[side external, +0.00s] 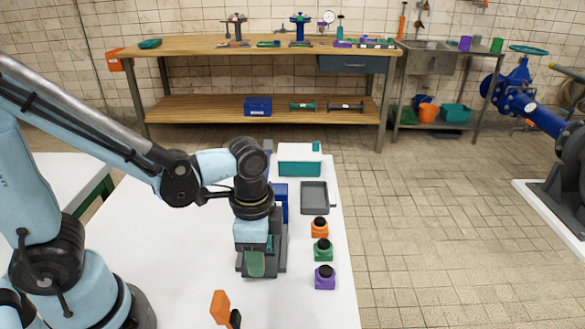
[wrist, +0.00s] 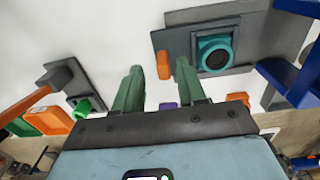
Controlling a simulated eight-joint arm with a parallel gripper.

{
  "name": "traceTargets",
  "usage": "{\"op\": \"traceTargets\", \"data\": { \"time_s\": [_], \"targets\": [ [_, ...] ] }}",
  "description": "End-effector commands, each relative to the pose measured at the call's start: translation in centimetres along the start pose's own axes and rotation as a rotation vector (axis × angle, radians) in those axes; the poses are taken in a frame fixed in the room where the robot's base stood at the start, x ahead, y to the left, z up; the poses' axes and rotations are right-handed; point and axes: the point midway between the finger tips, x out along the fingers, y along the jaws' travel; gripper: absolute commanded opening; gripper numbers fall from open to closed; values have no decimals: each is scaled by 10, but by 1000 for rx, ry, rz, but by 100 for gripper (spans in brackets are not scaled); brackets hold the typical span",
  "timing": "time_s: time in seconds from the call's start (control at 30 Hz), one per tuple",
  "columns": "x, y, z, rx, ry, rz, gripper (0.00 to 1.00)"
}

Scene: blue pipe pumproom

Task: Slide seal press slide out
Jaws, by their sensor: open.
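In the wrist view, what looks like the seal press slide is a flat grey plate (wrist: 181,42) with a teal ring (wrist: 203,47) around a black disc. An orange knob (wrist: 163,65) sits at its left edge. My gripper (wrist: 160,68) is open, with its two green fingers apart. The orange knob appears between the fingertips; I cannot tell whether either finger touches it. In the side view, my gripper (side external: 256,265) points down over the dark grey press (side external: 282,254) on the white table and hides most of it, including the slide and the knob.
Orange (side external: 320,228), green (side external: 322,250) and purple (side external: 325,277) black-capped bottles stand along the table's right edge. Behind them are a grey tray (side external: 314,198) and a teal-and-white box (side external: 299,160). A blue part (side external: 281,200) stands behind my gripper. An orange handle (side external: 220,306) rises in front.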

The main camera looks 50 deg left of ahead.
Motion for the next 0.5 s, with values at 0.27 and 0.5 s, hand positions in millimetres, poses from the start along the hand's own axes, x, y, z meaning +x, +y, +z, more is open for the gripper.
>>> {"op": "traceTargets", "data": {
  "time_s": [0.27,0.5],
  "targets": [
    [-34,1,1,0,0,1,40],
    [-65,1,0,1,0,1,40]
  ]
}}
